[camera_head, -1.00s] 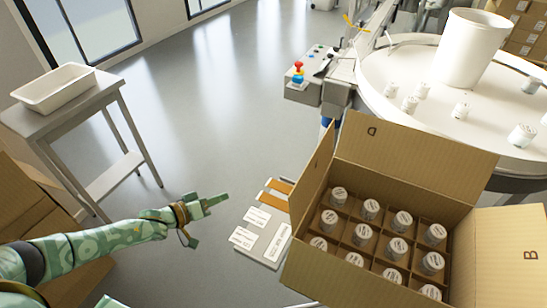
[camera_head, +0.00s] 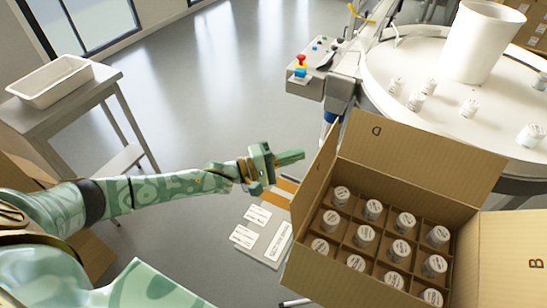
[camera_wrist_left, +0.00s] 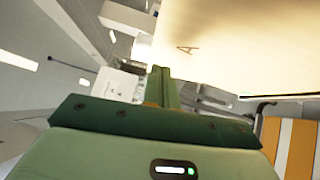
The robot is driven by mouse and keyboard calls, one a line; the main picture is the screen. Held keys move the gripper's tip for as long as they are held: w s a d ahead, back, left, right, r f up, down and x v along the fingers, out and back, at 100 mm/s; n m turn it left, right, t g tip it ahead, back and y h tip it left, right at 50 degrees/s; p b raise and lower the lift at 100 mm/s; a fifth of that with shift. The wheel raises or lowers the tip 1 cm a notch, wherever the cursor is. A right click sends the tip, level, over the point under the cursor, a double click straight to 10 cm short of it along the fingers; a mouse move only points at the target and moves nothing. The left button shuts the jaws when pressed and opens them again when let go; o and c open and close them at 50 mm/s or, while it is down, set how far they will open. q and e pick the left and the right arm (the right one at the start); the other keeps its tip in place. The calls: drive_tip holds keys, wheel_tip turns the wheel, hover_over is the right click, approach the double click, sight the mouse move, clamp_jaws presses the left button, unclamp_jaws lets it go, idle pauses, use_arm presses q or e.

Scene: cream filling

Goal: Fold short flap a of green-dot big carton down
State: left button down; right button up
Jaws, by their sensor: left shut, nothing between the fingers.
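The big carton (camera_head: 330,270) stands open at the lower right of the head view, with several white lidded jars inside its dividers. Its left short flap (camera_head: 320,165) stands up. The wrist view shows a flap marked A (camera_wrist_left: 215,50) close by at upper right. The back flap marked D (camera_head: 415,155) stands up and the right flap marked B (camera_head: 515,255) spreads outward. I see no green dot. My left gripper (camera_head: 302,155) is shut and empty, just left of the left short flap; I cannot tell whether they touch. It also shows in the wrist view (camera_wrist_left: 162,75). My right gripper is out of view.
A board with white labels (camera_head: 243,235) lies left of the carton. A round white table (camera_head: 400,65) with small jars and a white bucket (camera_head: 480,45) stands behind it. A control box (camera_head: 310,85) is behind the gripper. A side table holds a white tray (camera_head: 50,90).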

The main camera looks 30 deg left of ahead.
use_arm(q)
drive_tip(key=shift+s+d+r, duration=0.1)
drive_tip(key=shift+d+r, duration=0.15)
drive_tip(key=shift+d, duration=1.05)
